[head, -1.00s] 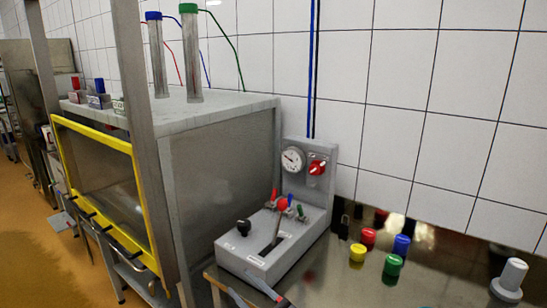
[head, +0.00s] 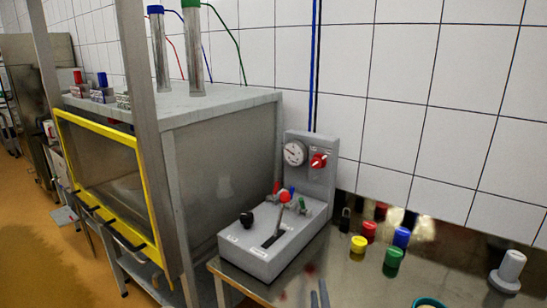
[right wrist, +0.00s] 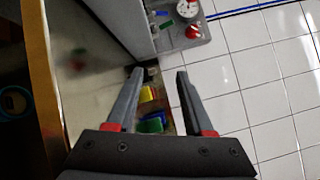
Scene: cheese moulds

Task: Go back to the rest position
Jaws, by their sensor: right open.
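My right gripper (head: 319,299) shows only as two dark finger ends at the bottom edge of the head view, over the steel table. In the right wrist view its two fingers (right wrist: 160,73) are spread apart with nothing held between them. The grey control box (head: 262,250) stands clear of the fingers, to their upper left in the head view. It has a red-knobbed lever (head: 285,197), a black knob (head: 247,219), a gauge (head: 295,153) and a red switch (head: 318,161). My left gripper is out of view.
Yellow (head: 359,244), red (head: 369,231), blue (head: 401,238) and green (head: 393,257) pieces stand on the steel table (head: 345,275). A grey peg (head: 508,272) stands at the right. A teal-rimmed bowl (head: 429,302) is partly cut off. A yellow-framed cabinet (head: 220,165) stands at the left.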

